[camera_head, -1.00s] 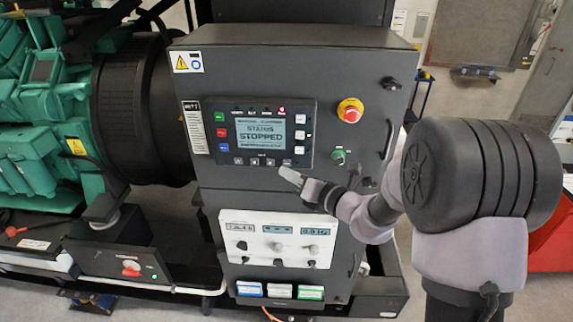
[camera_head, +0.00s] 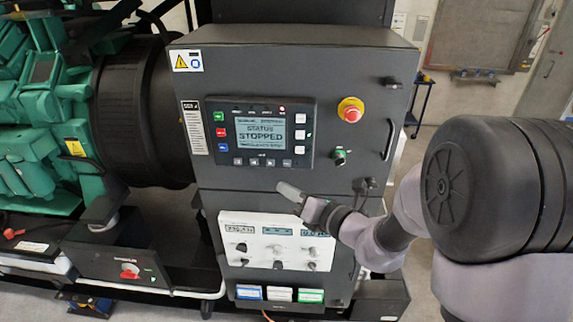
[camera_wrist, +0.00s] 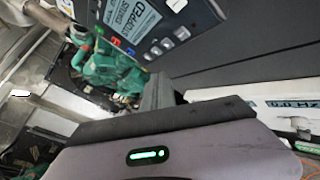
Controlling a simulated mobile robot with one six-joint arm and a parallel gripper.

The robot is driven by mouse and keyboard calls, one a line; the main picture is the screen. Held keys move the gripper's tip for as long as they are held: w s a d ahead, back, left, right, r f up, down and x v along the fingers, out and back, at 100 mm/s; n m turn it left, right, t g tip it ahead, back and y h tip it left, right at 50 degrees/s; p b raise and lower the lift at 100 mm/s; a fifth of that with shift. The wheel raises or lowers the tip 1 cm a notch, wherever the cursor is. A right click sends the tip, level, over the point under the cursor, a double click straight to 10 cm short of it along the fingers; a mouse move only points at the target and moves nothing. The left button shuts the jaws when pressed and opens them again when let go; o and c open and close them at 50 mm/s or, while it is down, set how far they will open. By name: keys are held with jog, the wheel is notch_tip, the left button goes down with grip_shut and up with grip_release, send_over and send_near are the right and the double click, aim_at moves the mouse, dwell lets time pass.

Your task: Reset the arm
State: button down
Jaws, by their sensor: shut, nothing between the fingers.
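My gripper (camera_head: 291,192) is shut and empty in the head view. Its tip is in front of the grey control cabinet (camera_head: 360,60), below the controller panel and near the top edge of the white meter panel (camera_head: 230,262). I cannot tell whether it touches anything. My gripper also shows in the wrist view (camera_wrist: 158,92), with its fingers together. The controller display (camera_head: 264,135) reads "STATUS STOPPED"; part of it also shows tilted in the wrist view (camera_wrist: 130,22). My arm comes in from the right.
A red emergency stop button (camera_head: 350,110) and a green-ringed switch (camera_head: 340,155) are on the cabinet's right side, with a door handle (camera_head: 388,140) beside them. A green engine (camera_head: 35,150) stands at the left. A small trolley (camera_head: 424,100) stands behind at the right.

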jog(key=s+a+f+n+g+b, duration=0.2)
jog(key=s+f+n+g+b, duration=0.2)
jog(key=s+f+n+b, duration=0.55)
jog(key=s+a+f+n+g+b, duration=0.2)
jog(key=s+f+n+g+b, duration=0.2)
jog(key=s+f+n+b, duration=0.55)
jog(key=s+d+f+n+t+h+b, duration=0.1)
jog(key=s+d+f+n+h+b, duration=0.3)
jog(key=d+f+n+b, duration=0.1)
jog(key=s+d+f+n+h+b, duration=0.5)
jog(key=d+f+b, duration=0.3)
jog(key=d+b, duration=0.2)
jog(key=shift+d+f+n+t+b, duration=0.35)
jog(key=shift+n+b, duration=0.35)
jog(key=shift+b, duration=0.55)
jog(key=shift+a, duration=0.1)
